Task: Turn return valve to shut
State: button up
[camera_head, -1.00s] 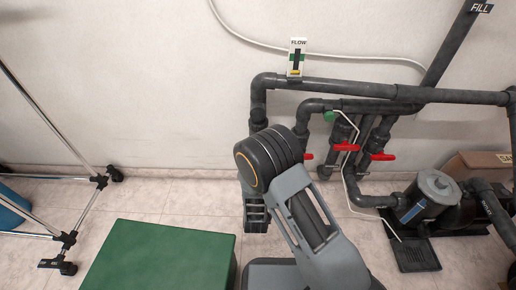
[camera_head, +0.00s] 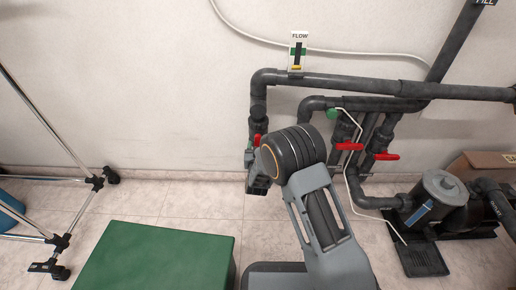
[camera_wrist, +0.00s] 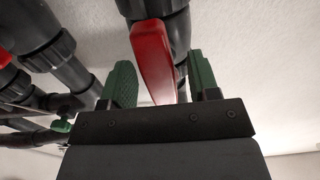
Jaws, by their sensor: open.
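A red valve handle (camera_head: 257,140) sits on the vertical dark pipe at the left end of the pipework, below the FLOW gauge (camera_head: 298,52). In the wrist view a red handle (camera_wrist: 152,55) hangs below its dark pipe, between my two green fingers. My gripper (camera_wrist: 163,82) is open around it, with a visible gap at the right finger. The handle's lower end is hidden behind the gripper body. In the head view my wrist covers most of the gripper. Two more red handles (camera_head: 348,146) (camera_head: 385,156) sit on pipes to the right.
A pump (camera_head: 440,195) and a cardboard box (camera_head: 480,163) stand at the right. A green box (camera_head: 155,258) stands on the floor at front left, with a metal frame (camera_head: 95,183) beyond it. Other pipes and a red handle (camera_wrist: 15,85) are close on the wrist view's left.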

jog(key=shift+w, duration=0.35)
jog(key=c, duration=0.9)
